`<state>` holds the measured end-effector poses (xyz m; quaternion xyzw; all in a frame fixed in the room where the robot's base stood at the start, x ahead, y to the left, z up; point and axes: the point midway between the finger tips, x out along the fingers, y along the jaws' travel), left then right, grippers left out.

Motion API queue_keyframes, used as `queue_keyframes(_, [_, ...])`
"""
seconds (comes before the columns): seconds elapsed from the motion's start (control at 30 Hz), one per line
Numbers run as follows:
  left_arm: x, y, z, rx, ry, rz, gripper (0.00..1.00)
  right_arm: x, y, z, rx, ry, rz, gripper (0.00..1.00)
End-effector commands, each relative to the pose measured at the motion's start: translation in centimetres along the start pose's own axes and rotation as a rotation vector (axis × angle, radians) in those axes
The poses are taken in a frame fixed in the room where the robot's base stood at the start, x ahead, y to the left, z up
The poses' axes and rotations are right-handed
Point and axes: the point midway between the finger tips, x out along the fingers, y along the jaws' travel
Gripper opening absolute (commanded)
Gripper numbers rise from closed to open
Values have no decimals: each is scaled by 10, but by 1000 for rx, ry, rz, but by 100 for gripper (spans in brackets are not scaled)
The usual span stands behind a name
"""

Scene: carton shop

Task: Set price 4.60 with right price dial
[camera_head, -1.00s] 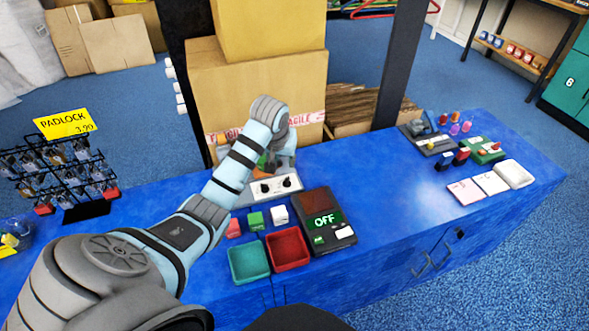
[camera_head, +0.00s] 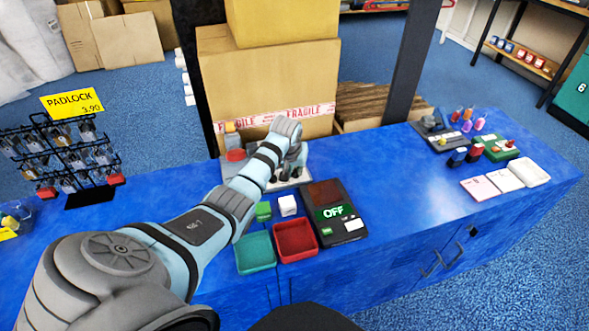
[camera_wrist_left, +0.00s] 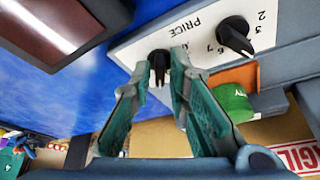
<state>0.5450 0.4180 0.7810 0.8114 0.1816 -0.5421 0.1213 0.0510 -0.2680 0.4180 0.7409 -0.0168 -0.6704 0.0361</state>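The white price panel (camera_wrist_left: 205,42) bears the upside-down word PRICE and two black dials in the left wrist view. One dial (camera_wrist_left: 236,36) has printed numbers around it. The other, the right price dial (camera_wrist_left: 159,64), lies between the fingertips of my left gripper (camera_wrist_left: 160,62). The fingers are apart on either side of it, with small gaps; firm contact does not show. In the head view my left gripper (camera_head: 288,172) is over the panel and hides most of it. The dial's pointer setting cannot be read. My right gripper is not in view.
A dark device (camera_head: 340,232) reading OFF stands right of the panel. Green (camera_head: 255,268) and red (camera_head: 296,257) trays lie in front. A padlock rack (camera_head: 90,200) stands left. The counter's middle right is clear.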

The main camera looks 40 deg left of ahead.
Motion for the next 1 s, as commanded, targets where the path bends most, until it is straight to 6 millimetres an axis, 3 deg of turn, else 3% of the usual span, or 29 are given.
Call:
queue_keyframes(0.47, [-2, 0, 0, -28, -1, -13, 0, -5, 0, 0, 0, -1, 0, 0])
queue_keyframes(1.0, [-1, 5, -1, -327, 0, -135, 0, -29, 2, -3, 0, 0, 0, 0])
